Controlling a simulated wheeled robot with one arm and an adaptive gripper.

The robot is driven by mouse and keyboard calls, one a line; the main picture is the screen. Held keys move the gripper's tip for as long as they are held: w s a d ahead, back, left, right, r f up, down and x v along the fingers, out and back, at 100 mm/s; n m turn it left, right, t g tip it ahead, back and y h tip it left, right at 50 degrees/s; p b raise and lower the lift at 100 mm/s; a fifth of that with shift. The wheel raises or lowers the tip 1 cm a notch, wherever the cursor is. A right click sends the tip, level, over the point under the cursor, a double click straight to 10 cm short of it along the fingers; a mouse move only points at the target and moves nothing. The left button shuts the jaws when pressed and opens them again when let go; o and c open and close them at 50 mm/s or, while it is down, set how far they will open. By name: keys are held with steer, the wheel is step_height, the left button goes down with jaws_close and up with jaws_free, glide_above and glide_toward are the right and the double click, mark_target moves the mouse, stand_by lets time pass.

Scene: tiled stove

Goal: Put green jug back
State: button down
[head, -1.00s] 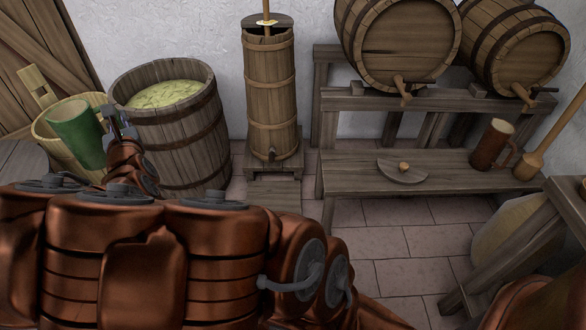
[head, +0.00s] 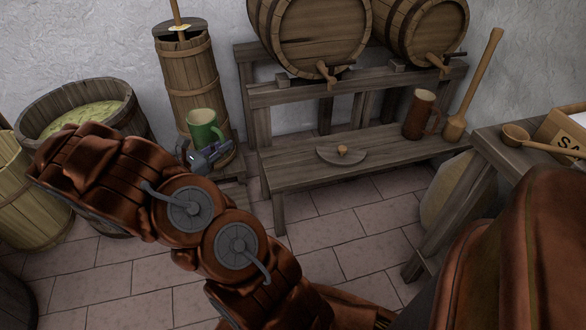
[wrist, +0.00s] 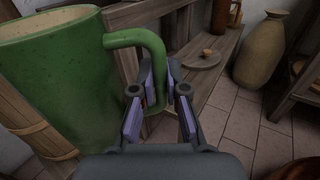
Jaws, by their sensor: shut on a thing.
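The green jug (head: 205,127) is upright in the air in front of the tall wooden churn in the head view. My gripper (head: 207,158) is at its lower right side, shut on its handle. In the wrist view the jug (wrist: 62,75) fills the left side, and its handle runs down between the fingers of my gripper (wrist: 160,100). A low wooden bench (head: 285,173) stands to the right of the jug. A brown mug (head: 419,115) stands upright near the bench's right end.
A round board (head: 328,156) with a small knob lies on the bench, with bare bench around it. Two barrels (head: 310,40) rest on a rack above. The churn (head: 186,75) and an open tub (head: 75,108) stand left. A table (head: 500,150) juts in at right.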

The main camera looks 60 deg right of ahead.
steer(key=s+f+m+g+y, duration=0.3)
steer(key=s+f+g, duration=0.1)
steer(key=s, duration=0.3)
steer(key=s+f+m+g+y, duration=0.2)
steer(key=s+f+m+g, duration=0.25)
steer(key=s, duration=0.25)
steer(key=s+d+f+b, duration=0.1)
steer(key=d+f+b, duration=0.1)
steer(key=d, duration=0.5)
steer(key=s+d+f+b, duration=0.2)
steer(key=d+b, duration=0.3)
steer(key=d, duration=0.2)
steer(key=shift+s+d+f+n+b, duration=0.3)
steer(key=shift+d+n, duration=0.05)
steer(key=shift+n, duration=0.1)
steer(key=shift+f+g, duration=0.15)
steer(key=shift+g, duration=0.1)
steer(key=c, duration=1.2)
jaws_free()
steer(key=p+v, duration=0.3)
steer(key=v, duration=0.9)
steer(key=shift+r+p, duration=0.3)
steer(key=shift+p, duration=0.1)
